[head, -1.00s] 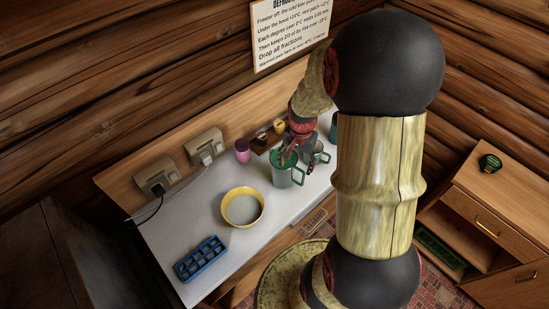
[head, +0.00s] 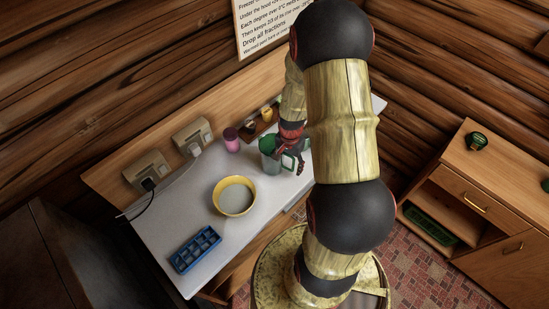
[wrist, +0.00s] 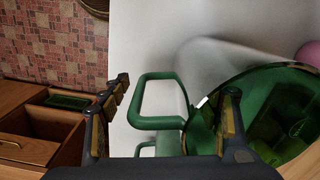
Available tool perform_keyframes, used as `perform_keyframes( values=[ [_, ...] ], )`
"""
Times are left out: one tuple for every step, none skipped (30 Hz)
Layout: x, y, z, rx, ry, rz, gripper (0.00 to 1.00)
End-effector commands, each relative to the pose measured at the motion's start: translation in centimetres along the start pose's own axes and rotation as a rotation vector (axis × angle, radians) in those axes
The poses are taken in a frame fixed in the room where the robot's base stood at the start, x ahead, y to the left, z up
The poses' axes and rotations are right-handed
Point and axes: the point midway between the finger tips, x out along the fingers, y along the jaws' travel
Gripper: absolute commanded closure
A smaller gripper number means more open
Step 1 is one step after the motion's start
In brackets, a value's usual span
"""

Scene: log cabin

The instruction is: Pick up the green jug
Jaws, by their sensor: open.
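The green jug (head: 266,162) stands on the white counter near the wall, partly hidden by my gripper (head: 295,160). In the wrist view, the jug's wide round opening (wrist: 275,115) fills the right side, and its green handle (wrist: 155,123) sticks out to the left. My gripper (wrist: 178,86) is open and empty, with one finger left of the handle and the other overlapping the near rim. The handle shows between the fingers; I cannot tell whether either finger touches the jug. Another green bar shows just below the handle, partly hidden by the gripper.
On the counter (head: 165,235) are a yellow bowl (head: 234,210), a blue ice tray (head: 195,250) and a pink cup (head: 231,141). Outlet boxes (head: 150,170) with a cable line the wall. A wooden cabinet (head: 480,200) stands at the right. Bare counter lies beside the handle.

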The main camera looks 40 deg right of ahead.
Motion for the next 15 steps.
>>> perform_keyframes(
  values=[
    [0.21,0.01,-0.01,0.000,0.000,0.000,0.37],
    [0.26,0.00,-0.02,0.000,0.000,0.000,0.37],
    [0.28,-0.01,-0.03,0.000,0.001,-0.001,0.37],
    [0.27,-0.01,-0.03,0.000,0.001,-0.001,0.37],
    [0.26,-0.01,-0.03,0.000,0.001,-0.001,0.37],
    [0.25,0.00,-0.03,0.000,0.001,-0.001,0.37],
    [0.25,0.00,-0.02,0.000,0.001,-0.001,0.37],
    [0.25,0.00,-0.02,0.000,0.001,-0.001,0.37],
    [0.25,0.00,-0.02,0.000,0.001,-0.001,0.40],
    [0.25,0.01,-0.02,0.000,0.001,-0.001,0.41],
    [0.24,0.01,-0.02,0.000,0.001,-0.001,0.43],
    [0.24,0.01,-0.01,0.000,0.001,-0.001,0.45],
    [0.24,0.01,-0.01,0.000,0.001,-0.001,0.47],
    [0.24,0.01,-0.01,0.000,0.001,0.000,0.49],
    [0.24,0.01,-0.01,0.000,0.001,0.000,0.51]
  ],
)
